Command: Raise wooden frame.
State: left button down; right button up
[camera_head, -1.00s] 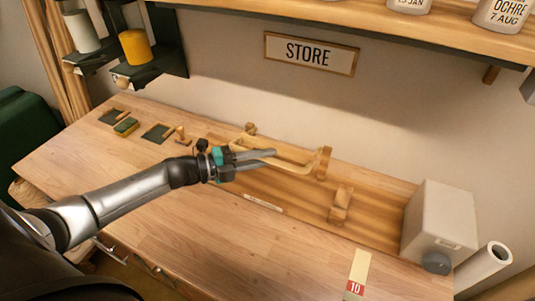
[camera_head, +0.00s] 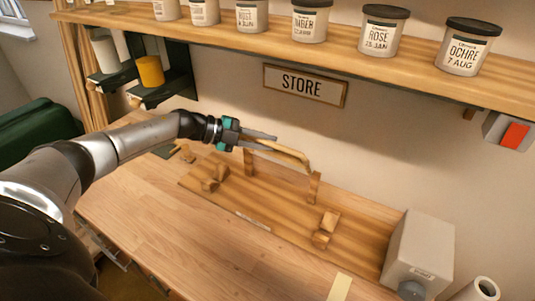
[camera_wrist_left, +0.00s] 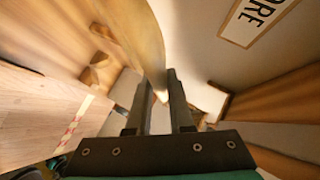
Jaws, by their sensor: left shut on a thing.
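The wooden frame (camera_head: 292,153) is a pale, rounded bar above the back of a wooden base board (camera_head: 270,215). Its right end is close to an upright wooden post (camera_head: 314,187); whether they are joined is unclear. My left gripper (camera_head: 272,140) comes in from the left and is shut on the frame near its left part. In the left wrist view, the frame (camera_wrist_left: 140,35) runs from the top down between the two fingers (camera_wrist_left: 157,88). The fingers partly hide the frame's left end. My right gripper is not in view.
Wooden blocks (camera_head: 326,228) stand on the base board. A grey box (camera_head: 420,248) is at the right. A shelf (camera_head: 400,60) with several labelled jars hangs above, over a STORE sign (camera_head: 304,84). The front table surface (camera_head: 170,240) is mostly clear.

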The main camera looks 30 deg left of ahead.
pick_arm(q)
jog(key=w, duration=0.1)
jog(key=w+r+n+g+b, duration=0.1)
jog(key=w+g, duration=0.1)
jog(key=shift+w+r+n+y, duration=0.3)
jog(key=shift+w+r, duration=0.05)
jog(key=shift+w+a+b, duration=0.1)
jog(key=shift+w+b, duration=0.25)
jog(key=shift+b, duration=0.2)
jog(key=shift+w+a+r+b, duration=0.1)
jog(key=shift+w+r+b, duration=0.05)
jog(key=shift+w+b, duration=0.8)
jog(key=shift+w+r+b, duration=0.1)
jog(key=shift+w+b, duration=0.6)
jog(key=shift+b, duration=0.4)
jog(key=shift+r, duration=0.1)
jog(key=c, duration=0.9)
grip_release()
jog(key=shift+o, duration=0.4)
jog(key=shift+a, duration=0.1)
